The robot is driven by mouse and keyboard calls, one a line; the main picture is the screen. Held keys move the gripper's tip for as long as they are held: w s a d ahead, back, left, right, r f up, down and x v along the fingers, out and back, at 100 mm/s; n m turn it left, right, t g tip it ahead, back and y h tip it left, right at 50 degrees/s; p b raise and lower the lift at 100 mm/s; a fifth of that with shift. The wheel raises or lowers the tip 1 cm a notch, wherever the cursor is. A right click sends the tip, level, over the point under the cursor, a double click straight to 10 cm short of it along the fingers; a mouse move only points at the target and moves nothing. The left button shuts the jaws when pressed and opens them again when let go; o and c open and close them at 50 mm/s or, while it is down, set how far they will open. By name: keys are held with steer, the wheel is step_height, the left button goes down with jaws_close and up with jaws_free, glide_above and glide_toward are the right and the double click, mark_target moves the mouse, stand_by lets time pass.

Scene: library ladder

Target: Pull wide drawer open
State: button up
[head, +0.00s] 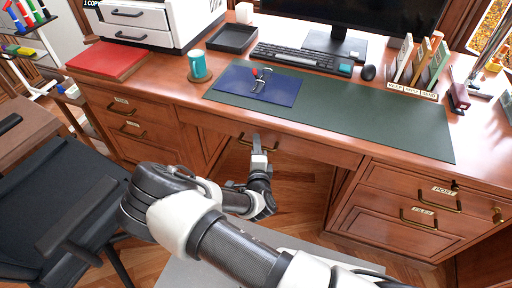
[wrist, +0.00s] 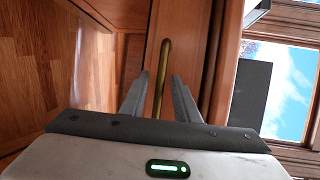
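The wide drawer (head: 315,150) is the long wooden front under the middle of the desk top; it looks closed. Its brass bar handle (head: 243,139) is partly hidden by my gripper (head: 257,143) in the head view. In the wrist view the drawer front (wrist: 180,55) runs upright and the handle (wrist: 163,62) stands between the two fingers of my gripper (wrist: 160,76). The fingers are apart, with a visible gap on each side of the handle.
Side drawers with handles flank the knee space, the post drawer (head: 440,194) at right. A black chair (head: 65,205) stands at left. The desk top holds a keyboard (head: 300,57), a teal mug (head: 197,65) and a green mat (head: 380,126). The floor below the drawer is clear.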

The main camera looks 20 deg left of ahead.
jaws_close()
steer(key=s+a+p, duration=0.2)
steer(key=s+p, duration=0.4)
steer(key=s, duration=2)
steer(key=shift+s, duration=0.4)
steer(key=shift+a, duration=0.1)
jaws_free()
